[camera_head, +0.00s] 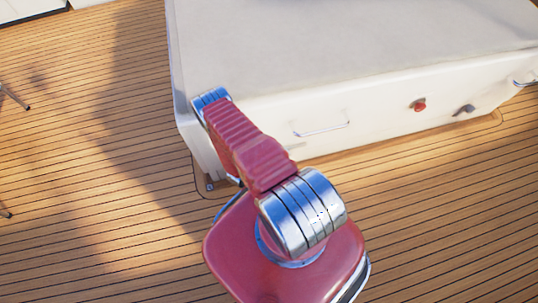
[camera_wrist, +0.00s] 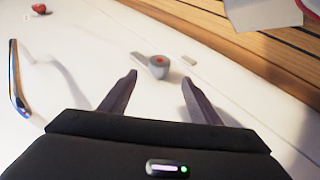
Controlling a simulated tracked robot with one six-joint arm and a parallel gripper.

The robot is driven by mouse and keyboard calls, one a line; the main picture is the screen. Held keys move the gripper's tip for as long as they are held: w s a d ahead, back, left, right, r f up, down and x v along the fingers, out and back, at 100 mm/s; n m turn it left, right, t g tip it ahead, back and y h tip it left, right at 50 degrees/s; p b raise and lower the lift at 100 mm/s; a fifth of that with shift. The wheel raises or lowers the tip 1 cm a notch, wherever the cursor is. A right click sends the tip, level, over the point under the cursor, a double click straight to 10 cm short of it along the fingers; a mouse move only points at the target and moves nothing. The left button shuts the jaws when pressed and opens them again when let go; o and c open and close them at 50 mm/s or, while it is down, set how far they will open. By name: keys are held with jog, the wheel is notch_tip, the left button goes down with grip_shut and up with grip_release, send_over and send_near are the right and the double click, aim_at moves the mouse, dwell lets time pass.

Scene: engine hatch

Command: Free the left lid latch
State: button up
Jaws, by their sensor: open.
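I cannot tell how far the fingertips are from the face. A small pale plate (camera_wrist: 189,61) lies just beside the knob.
The white hatch box (camera_head: 350,60) stands on a plank deck (camera_head: 80,150). Its front face carries a metal handle (camera_head: 322,129), a red knob (camera_head: 419,106) and a dark grey knob (camera_head: 465,110). The handle also shows left of my fingers in the wrist view (camera_wrist: 17,80).

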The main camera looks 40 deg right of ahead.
jog(key=shift+v, duration=1.85)
jog(key=s+a+f+m+y, duration=0.1)
jog(key=a+f+y, duration=0.3)
jog(key=a+y, duration=0.5)
jog(key=w+a+r+y, duration=0.1)
jog(key=w+a+r, duration=0.35)
jog(key=r, duration=0.35)
jog(key=w+a+r+n+y, duration=0.1)
jog(key=w+a+r, duration=0.2)
jog(key=a+r, duration=0.35)
jog(key=w+a+r+y, duration=0.1)
jog(key=w+a+r, duration=0.2)
jog(key=r, duration=0.6)
notch_tip(320, 180, up, 23)
jog(key=s+a+n+g, duration=0.1)
jog(key=a+n, duration=0.1)
jog(key=s+r+n+t, duration=0.1)
jog(key=s+r, duration=0.3)
jog(key=r, duration=0.6)
jog(key=s+d+r+n+t+h, duration=0.1)
jog(key=s+r+t, duration=0.2)
jog(key=r, duration=0.7)
jog(key=s+r+n+t, duration=0.1)
jog(key=s+r, duration=0.3)
jog(key=r, duration=0.7)
jog(key=shift+s+d+t+h, duration=0.2)
jog(key=shift+s+t+h, duration=0.15)
jog(key=shift+t, duration=0.55)
